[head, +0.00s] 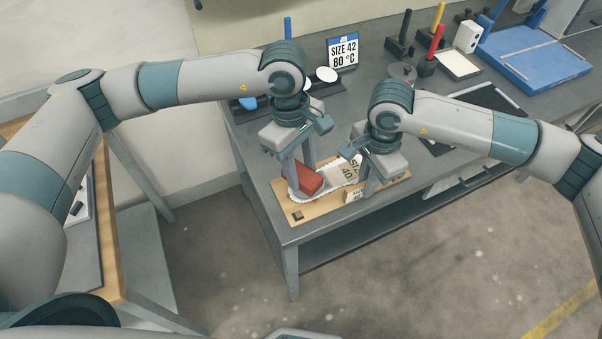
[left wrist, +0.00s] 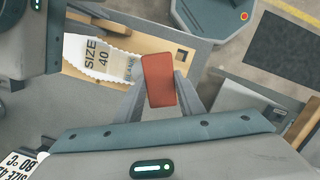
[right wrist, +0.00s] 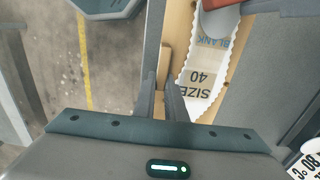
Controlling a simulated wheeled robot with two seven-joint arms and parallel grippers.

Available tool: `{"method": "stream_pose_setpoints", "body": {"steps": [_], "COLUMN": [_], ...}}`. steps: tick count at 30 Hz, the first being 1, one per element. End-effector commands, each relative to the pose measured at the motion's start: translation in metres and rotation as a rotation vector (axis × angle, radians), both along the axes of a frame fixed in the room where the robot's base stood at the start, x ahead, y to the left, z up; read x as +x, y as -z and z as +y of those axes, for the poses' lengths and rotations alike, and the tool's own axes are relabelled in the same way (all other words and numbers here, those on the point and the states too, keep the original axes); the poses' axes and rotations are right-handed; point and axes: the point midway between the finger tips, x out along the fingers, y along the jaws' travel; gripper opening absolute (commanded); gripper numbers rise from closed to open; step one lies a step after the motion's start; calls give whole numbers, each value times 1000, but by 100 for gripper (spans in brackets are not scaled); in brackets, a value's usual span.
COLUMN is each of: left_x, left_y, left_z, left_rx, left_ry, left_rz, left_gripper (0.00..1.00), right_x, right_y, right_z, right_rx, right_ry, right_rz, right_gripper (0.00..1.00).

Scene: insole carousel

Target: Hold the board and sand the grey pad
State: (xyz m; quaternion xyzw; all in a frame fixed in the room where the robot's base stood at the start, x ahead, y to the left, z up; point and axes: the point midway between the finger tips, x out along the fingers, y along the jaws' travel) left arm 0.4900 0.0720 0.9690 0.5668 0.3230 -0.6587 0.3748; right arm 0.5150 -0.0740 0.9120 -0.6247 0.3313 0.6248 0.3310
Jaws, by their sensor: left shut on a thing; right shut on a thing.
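The wooden board (head: 300,215) lies at the near corner of the grey bench, with a white jagged-edged insole blank (head: 336,174) marked SIZE 40 on it. My left gripper (head: 302,177) is shut on a red block (left wrist: 158,80), low over the blank's end. A rounded grey patch, seemingly the grey pad (right wrist: 220,21), shows beneath the red block in the right wrist view; the block hides part of it. I cannot tell whether they touch. My right gripper (head: 361,190) is at the board's edge, shut on its raised wooden strip (right wrist: 164,61).
A SIZE 42, 80 °C sign (head: 343,52) stands behind my arms on the bench. A blue press-like tray (head: 535,55) and red (head: 436,42) and yellow upright handles stand at the back right. A dark mat (head: 480,110) lies right of my right gripper.

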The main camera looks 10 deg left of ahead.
Motion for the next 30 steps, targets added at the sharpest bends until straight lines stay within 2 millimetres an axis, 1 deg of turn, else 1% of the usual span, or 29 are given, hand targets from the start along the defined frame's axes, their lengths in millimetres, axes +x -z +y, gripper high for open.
{"method": "stream_pose_setpoints", "body": {"steps": [3,9,24,25,26,27,28,30], "left_x": [0,0,0,0,0,0,0,0], "left_y": [-11,-23,-24,-24,-24,-24,-24,-24], "left_z": [0,0,0,0,0,0,0,0], "left_rx": [-1,-1,0,0,0,0,0,0], "left_ry": [0,1,0,0,0,0,0,0], "left_rz": [-1,-1,0,0,0,0,0,0], "left_gripper": [17,17,17,17,17,17,17,17], "right_x": [0,0,0,0,0,0,0,0], "right_y": [0,0,0,0,0,0,0,0], "right_z": [0,0,0,0,0,0,0,0], "right_rx": [0,0,0,0,0,0,0,0], "right_ry": [0,0,0,0,0,0,0,0], "right_rz": [0,0,0,0,0,0,0,0], "right_gripper": [0,0,0,13,20,30,33,33]}}
